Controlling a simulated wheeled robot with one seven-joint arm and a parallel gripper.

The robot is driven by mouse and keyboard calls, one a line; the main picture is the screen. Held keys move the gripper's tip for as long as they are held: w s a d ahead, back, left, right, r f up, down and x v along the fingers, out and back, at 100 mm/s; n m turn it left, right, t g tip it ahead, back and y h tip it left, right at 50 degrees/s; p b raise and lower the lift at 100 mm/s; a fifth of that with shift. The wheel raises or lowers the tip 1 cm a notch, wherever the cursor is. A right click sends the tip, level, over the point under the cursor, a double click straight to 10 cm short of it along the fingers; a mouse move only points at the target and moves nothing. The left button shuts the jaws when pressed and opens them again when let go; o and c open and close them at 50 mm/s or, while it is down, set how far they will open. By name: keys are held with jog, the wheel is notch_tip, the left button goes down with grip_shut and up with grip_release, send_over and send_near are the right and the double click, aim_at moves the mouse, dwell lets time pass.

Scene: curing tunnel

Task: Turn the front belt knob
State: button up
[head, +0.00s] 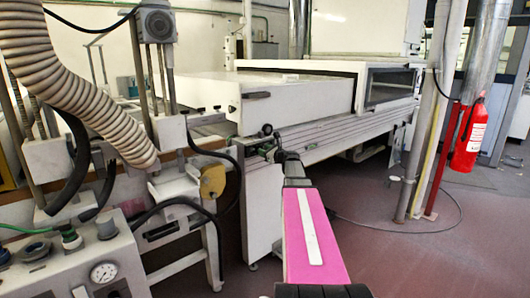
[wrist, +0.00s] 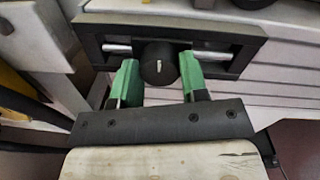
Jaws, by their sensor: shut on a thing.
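The black round knob (wrist: 157,66), with a short white mark on its face, sits at the middle of a dark frame in the wrist view. My gripper (wrist: 159,74) has green fingers, one on each side of the knob, and is shut on it. The white mark stands close to upright in the picture. In the head view my gripper (head: 277,152) is at the near end of the conveyor's side rail, and it hides most of the knob there.
The conveyor rail (head: 345,128) runs back to the right under the white tunnel housing (head: 290,98). A control box with a gauge (head: 104,272) and a ribbed hose (head: 75,90) stand at left. A red extinguisher (head: 469,137) hangs at right. The floor at right is mostly clear.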

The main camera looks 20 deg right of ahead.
jog(key=shift+n, duration=3.6)
jog(key=shift+a, duration=0.1)
jog(key=o, duration=0.9)
jog(key=shift+s, duration=0.15)
jog(key=v, duration=1)
jog(key=shift+s+r, duration=0.2)
jog(key=shift+s, duration=0.1)
